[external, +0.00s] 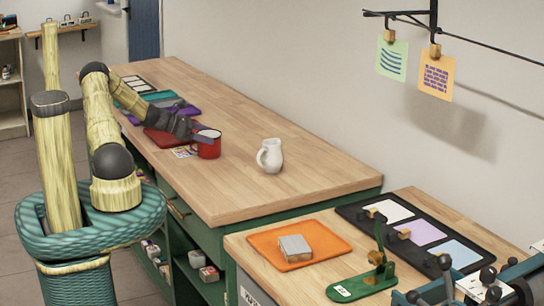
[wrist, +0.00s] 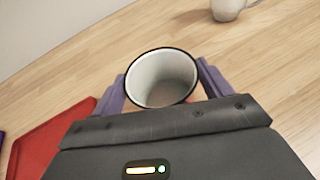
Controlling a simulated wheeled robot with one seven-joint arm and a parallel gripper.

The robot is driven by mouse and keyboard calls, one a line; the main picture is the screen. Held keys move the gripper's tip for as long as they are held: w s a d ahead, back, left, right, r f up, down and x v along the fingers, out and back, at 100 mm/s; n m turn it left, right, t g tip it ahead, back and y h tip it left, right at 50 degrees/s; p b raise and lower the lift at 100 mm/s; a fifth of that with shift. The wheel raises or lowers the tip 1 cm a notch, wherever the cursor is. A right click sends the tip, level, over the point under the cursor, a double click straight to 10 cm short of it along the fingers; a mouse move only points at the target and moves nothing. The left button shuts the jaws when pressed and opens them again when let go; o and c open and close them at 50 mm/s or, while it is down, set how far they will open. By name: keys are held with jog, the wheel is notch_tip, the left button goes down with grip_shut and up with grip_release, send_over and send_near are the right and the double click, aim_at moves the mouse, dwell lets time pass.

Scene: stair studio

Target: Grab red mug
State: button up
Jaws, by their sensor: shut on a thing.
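The red mug (external: 208,147) stands on the wooden counter in the external view, near the counter's left edge. In the wrist view its white inside and dark rim (wrist: 162,78) show from above, and it looks empty. My gripper (external: 205,136) reaches it from the left. Its two purple fingers lie on either side of the mug in the wrist view (wrist: 162,85), shut on it. The fingertips are partly hidden by the mug. I cannot tell whether the mug is lifted off the counter.
A white pitcher (external: 270,156) stands to the right of the mug. A red mat (external: 160,138) lies behind my gripper, also seen in the wrist view (wrist: 45,140). A lower bench holds an orange tray (external: 265,243) and a green tool (external: 362,284). The counter right of the pitcher is clear.

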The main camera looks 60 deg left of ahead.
jog(key=shift+r, duration=0.2)
notch_tip(320, 180, up, 10)
jog(key=shift+f, duration=0.2)
dwell(0.8)
dwell(0.8)
